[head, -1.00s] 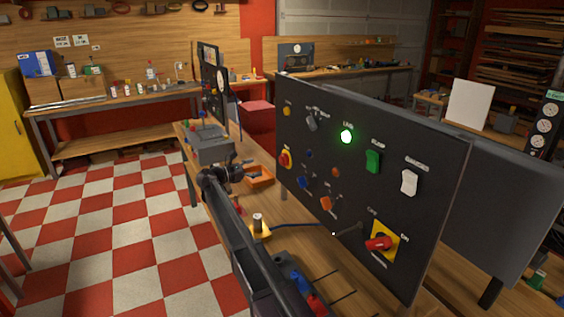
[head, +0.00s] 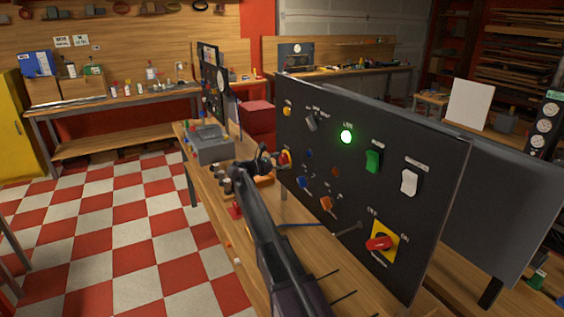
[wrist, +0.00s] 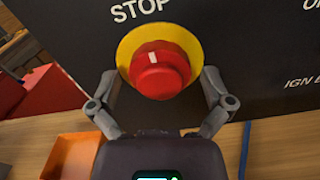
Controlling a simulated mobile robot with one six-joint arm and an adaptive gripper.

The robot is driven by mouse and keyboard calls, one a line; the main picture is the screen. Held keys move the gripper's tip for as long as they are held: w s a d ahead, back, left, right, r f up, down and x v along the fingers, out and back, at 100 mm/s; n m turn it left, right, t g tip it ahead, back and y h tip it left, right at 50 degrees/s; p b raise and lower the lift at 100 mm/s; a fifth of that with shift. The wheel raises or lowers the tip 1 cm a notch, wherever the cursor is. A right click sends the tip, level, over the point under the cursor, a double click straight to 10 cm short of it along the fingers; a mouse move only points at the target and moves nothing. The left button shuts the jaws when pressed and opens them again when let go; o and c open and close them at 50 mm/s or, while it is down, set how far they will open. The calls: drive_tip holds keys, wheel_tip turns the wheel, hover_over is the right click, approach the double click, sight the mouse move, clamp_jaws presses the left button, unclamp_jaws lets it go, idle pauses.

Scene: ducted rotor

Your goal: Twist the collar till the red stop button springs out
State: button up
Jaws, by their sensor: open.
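The red stop button (wrist: 160,72) sits in a round yellow surround (wrist: 130,48) on the black panel, under the word STOP. A white mark shows on the upper part of its red collar. In the head view the button (head: 286,157) is at the panel's left edge, partly hidden by my gripper. My gripper (wrist: 160,82) is open and empty. Its two fingers stand left and right of the red button in the wrist view, with a gap on each side. Whether the button is pressed in or out I cannot tell.
An orange tray (wrist: 72,157) lies on the bench below the button. A blue cable (wrist: 245,150) runs nearby.

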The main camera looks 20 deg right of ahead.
drive_tip(key=c, duration=1)
drive_tip(key=shift+m, duration=3.6)
drive_tip(key=o, duration=1)
drive_tip(key=shift+d, duration=0.1)
